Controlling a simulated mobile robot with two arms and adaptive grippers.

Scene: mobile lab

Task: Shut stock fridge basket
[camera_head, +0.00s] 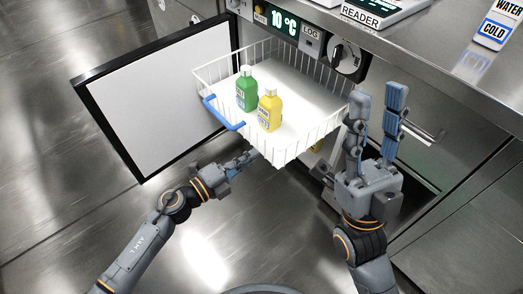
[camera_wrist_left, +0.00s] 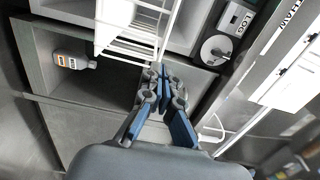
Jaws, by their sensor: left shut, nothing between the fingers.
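The white wire basket (camera_head: 212,72) of the stock fridge is pulled out from the counter front. It holds a green bottle (camera_head: 246,92) and a yellow bottle (camera_head: 269,112), both upright. A blue handle (camera_head: 224,113) is on its front left edge. My left gripper (camera_head: 246,158) is shut and empty, just below and in front of the basket; it also shows in the left wrist view (camera_wrist_left: 163,72), near the basket wires (camera_wrist_left: 128,48). My right gripper (camera_head: 379,92) is to the right of the basket with its fingers apart and nothing between them.
The fridge door (camera_head: 160,95) stands open on the left. The steel counter (camera_head: 440,62) is at right. The left wrist view shows a bottle (camera_wrist_left: 76,62) in a lower compartment.

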